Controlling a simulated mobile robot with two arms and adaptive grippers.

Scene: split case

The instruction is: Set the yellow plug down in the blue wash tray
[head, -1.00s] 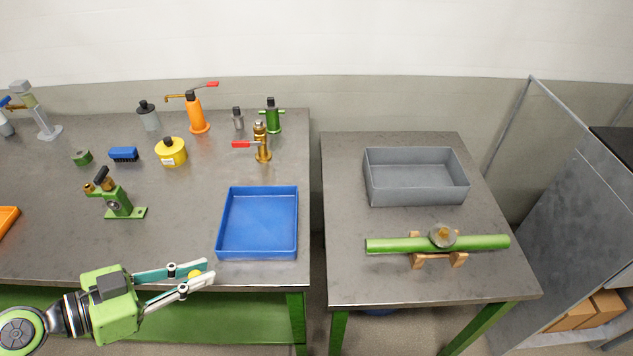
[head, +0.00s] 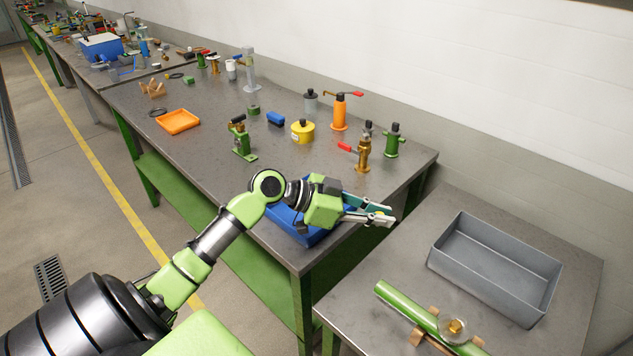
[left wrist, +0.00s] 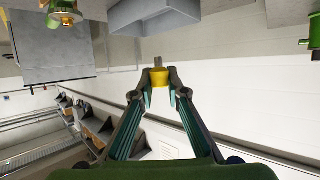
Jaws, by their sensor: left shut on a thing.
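The yellow plug (left wrist: 159,77), with a grey tip, is pinched between the fingertips of my left gripper (left wrist: 159,84) in the left wrist view. In the head view my left gripper (head: 380,217) is shut on it, and only a little yellow shows. The blue wash tray (head: 318,238) stands at the near right corner of the left bench, largely hidden behind my gripper and wrist. The fingertips appear to the right of the tray in the picture, over the bench edge; their height is unclear. My right gripper is not in view.
A grey bin (head: 490,285) and a green pipe (head: 405,307) on wooden supports are on the right bench. A brass valve (head: 363,152), a yellow can (head: 302,131) and a green fixture (head: 241,142) stand behind the tray. A gap separates the benches.

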